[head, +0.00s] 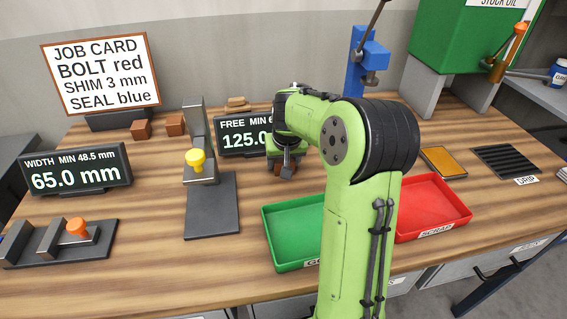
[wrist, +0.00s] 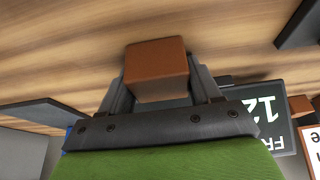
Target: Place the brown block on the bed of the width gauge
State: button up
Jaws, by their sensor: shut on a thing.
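The brown block (wrist: 157,70) sits between the two fingers of my gripper (wrist: 160,85) in the wrist view. My gripper (head: 284,160) is shut on it. In the head view the held block is mostly hidden by my gripper and arm, just right of the free gauge display. The width gauge (head: 62,243) lies at the lower left, with a dark bed, upright jaws and an orange knob (head: 77,227). Its display (head: 76,174) reads 65.0 mm. My gripper is well to the right of the width gauge and apart from it.
A free-height gauge (head: 211,205) with a yellow knob stands between my gripper and the width gauge. Two brown blocks (head: 175,124) lie near the job card (head: 101,72). A green tray (head: 293,232) and red scrap tray (head: 433,207) lie in front.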

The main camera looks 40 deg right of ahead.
notch_tip(320, 180, up, 10)
jog(key=p, duration=0.3)
jog(key=shift+r+p, duration=0.1)
jog(key=shift+p, duration=0.3)
jog(key=shift+s, duration=0.1)
